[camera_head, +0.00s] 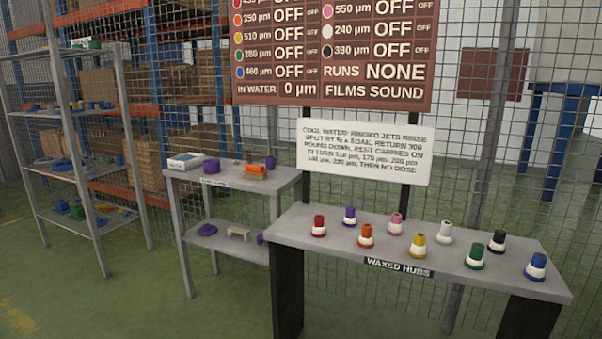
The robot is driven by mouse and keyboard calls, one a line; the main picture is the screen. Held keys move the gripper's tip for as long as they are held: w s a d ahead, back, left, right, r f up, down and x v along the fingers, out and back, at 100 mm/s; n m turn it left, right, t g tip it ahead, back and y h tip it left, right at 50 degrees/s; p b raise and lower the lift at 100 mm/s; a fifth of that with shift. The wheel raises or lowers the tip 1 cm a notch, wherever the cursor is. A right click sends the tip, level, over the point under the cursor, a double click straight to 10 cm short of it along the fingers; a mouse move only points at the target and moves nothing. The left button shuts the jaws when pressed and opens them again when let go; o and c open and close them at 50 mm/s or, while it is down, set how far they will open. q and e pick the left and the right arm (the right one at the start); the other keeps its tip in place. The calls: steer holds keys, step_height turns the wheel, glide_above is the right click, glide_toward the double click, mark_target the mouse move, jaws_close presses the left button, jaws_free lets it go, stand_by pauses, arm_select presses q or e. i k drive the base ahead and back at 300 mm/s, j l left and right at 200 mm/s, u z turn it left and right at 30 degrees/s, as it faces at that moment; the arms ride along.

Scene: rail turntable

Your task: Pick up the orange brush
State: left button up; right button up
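An orange object (255,170), likely the orange brush, lies on the top of the small grey two-level table (228,182) left of centre. It is small in the picture, so its bristles and handle cannot be made out. A purple item (270,162) stands right behind it, and a purple roll-like item (211,166) and a white box (186,161) are to its left. Neither of my grippers is in view.
A grey table (330,235) labelled waxed hubs bears several coloured hubs, one of them orange (366,236). Shelving (70,130) stands at the left. A mesh fence and brown board (340,90) close off the back. Green floor (130,290) is free at front left.

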mark_target(253, 171)
steer(key=i+j+z, duration=0.2)
steer(key=z, duration=0.2)
steer(key=i+j+z, duration=0.1)
steer(key=j+z, duration=0.25)
steer(key=i+j+z, duration=0.15)
steer(key=z, duration=0.25)
